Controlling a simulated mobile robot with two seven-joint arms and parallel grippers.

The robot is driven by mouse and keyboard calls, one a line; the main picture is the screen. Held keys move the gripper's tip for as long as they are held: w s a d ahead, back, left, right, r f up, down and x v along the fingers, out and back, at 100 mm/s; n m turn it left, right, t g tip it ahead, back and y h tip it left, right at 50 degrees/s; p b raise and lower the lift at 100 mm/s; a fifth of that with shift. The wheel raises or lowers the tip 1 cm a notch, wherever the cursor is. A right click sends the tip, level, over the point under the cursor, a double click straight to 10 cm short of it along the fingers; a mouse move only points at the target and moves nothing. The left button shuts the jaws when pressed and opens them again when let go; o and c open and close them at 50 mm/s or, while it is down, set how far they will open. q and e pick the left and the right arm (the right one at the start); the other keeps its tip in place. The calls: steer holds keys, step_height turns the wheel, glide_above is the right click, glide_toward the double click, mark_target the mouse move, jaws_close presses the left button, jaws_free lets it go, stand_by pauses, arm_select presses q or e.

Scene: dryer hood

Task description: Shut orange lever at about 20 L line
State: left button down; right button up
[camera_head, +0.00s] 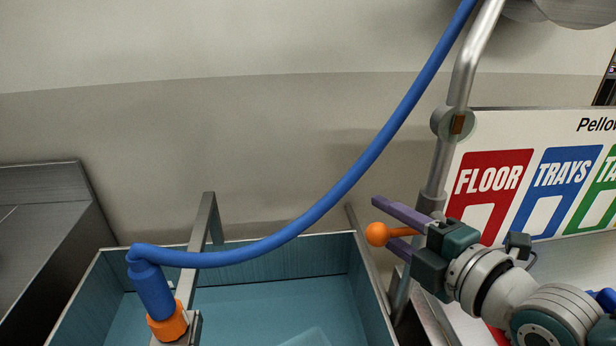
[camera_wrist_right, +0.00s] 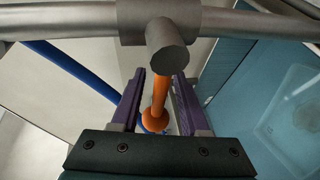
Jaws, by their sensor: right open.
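The orange lever shows as an orange ball knob (camera_head: 377,234) beside the upright metal pipe in the head view. In the right wrist view its orange rod and ball (camera_wrist_right: 158,108) run from the round end of a metal valve body (camera_wrist_right: 167,45). My right gripper (camera_head: 385,222) is open, with one purple finger on each side of the lever. I cannot tell whether a finger touches it. The blue-green tank (camera_head: 357,290) lies left of the gripper. No volume marks or 20 L line can be made out. My left gripper is not in view.
A blue hose (camera_head: 345,185) arcs from the upper pipe to a blue spout with an orange collar (camera_head: 168,322) on a metal bar over the tank. A sign with FLOOR and TRAYS panels (camera_head: 490,185) stands behind my right arm. A dark grey metal unit (camera_head: 45,230) is at the left.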

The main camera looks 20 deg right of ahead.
steer(key=v, duration=1)
steer(key=shift+p, duration=0.45)
steer(key=shift+a, duration=0.15)
steer(key=s+a+f+m+g, duration=0.3)
steer(key=s+a+m+g, duration=0.1)
steer(key=a+m+g, duration=0.3)
steer(key=s+r+m+g+h, duration=0.2)
steer(key=s+m+g, duration=0.2)
steer(key=s+m, duration=0.45)
step_height(320, 180, up, 32)
steer(key=s+m+g+p, duration=0.1)
steer(key=p, duration=3)
steer(key=shift+d, duration=0.15)
